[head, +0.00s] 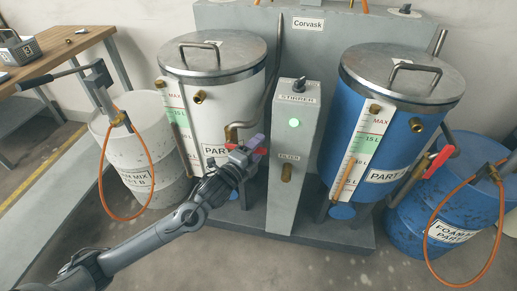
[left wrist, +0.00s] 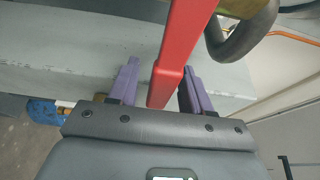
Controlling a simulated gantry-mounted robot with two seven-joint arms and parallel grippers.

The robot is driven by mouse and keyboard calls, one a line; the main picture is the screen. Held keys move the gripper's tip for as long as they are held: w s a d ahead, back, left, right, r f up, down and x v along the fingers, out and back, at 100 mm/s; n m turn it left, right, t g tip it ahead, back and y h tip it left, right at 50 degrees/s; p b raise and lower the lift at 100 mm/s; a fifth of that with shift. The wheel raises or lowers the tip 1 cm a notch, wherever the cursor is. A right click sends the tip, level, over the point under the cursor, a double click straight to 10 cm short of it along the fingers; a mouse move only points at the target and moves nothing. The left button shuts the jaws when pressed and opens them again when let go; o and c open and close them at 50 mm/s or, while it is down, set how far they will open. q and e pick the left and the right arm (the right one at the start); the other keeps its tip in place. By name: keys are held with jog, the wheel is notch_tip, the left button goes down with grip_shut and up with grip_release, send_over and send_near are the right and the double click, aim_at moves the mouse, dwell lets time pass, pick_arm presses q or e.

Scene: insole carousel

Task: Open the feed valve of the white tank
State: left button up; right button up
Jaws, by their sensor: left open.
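The white tank (head: 225,108) stands left of centre with a level scale on its front. Its feed valve has a red lever (head: 261,151), mostly covered by my gripper in the head view. My left gripper (head: 253,146) has purple fingers and is at the lever. In the left wrist view, the red lever (left wrist: 182,48) passes between the two open fingers (left wrist: 160,85), nearer the right one. I cannot tell whether a finger touches it. My right gripper is out of view.
A grey pillar (head: 297,130) with a lit green button stands just right of the gripper. A blue tank (head: 368,140) with its own red lever (head: 438,162) is at right. A white drum (head: 130,140) and blue drum (head: 420,225) flank the machine. The front floor is clear.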

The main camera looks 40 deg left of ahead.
pick_arm(q)
jog(key=shift+w, duration=0.3)
grip_shut()
dwell(0.3)
